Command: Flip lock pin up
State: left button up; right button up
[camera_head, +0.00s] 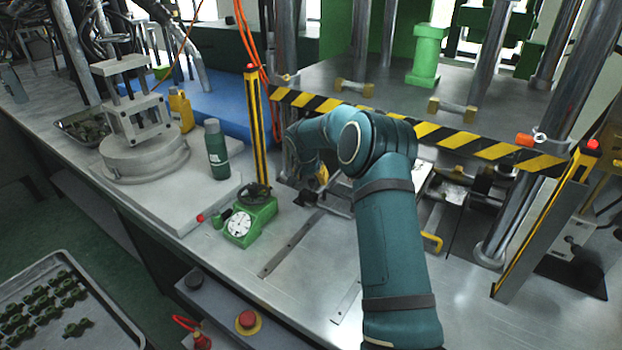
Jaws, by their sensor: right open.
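My right arm reaches in from the bottom right, bent at a teal elbow. My right gripper (312,190) is at the front of the press, low over the metal bench, small and partly hidden by its own wrist. Its jaws are open, and I see nothing held. I cannot clearly pick out the lock pin; the area around the gripper is cluttered and partly covered by my arm. An orange piece with a metal ring (531,139) sits at the right end of the striped beam, apart from the gripper. My left gripper is out of view.
A green dial gauge (243,222) stands left of the gripper, near a yellow-black post (255,130). A striped beam (440,135) crosses above the work area. A green bottle (216,150) stands farther left. The front metal bench (290,285) is mostly clear.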

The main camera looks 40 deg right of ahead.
jog(key=v, duration=1.1)
jog(key=shift+r, duration=0.2)
jog(key=shift+s+a, duration=0.1)
